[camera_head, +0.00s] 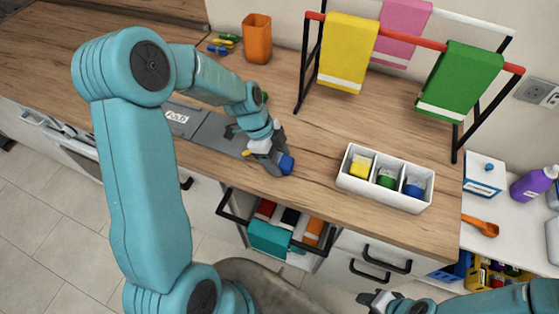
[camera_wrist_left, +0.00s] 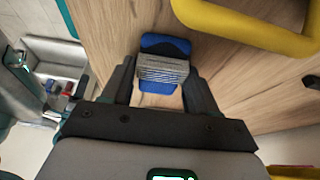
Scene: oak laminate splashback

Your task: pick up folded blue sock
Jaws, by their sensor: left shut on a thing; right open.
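The folded blue sock (camera_head: 287,164) is between the fingers of my left gripper (camera_head: 275,158), over the wooden worktop near its front edge. In the left wrist view, the sock (camera_wrist_left: 165,45) is blue with a grey ribbed band across it, and the fingers of my left gripper (camera_wrist_left: 162,80) close on it from both sides. I cannot tell whether the sock still touches the worktop. My right gripper (camera_head: 376,299) is open and empty at the bottom of the head view, in front of the drawers.
A white three-compartment box (camera_head: 345,181) holds yellow, green and blue folded items to the right. A drying rack (camera_head: 458,135) with yellow, pink and green cloths stands behind. A grey folding board (camera_head: 212,133) lies left. An orange cup (camera_head: 257,40) stands at the back. An open drawer (camera_head: 235,218) is below.

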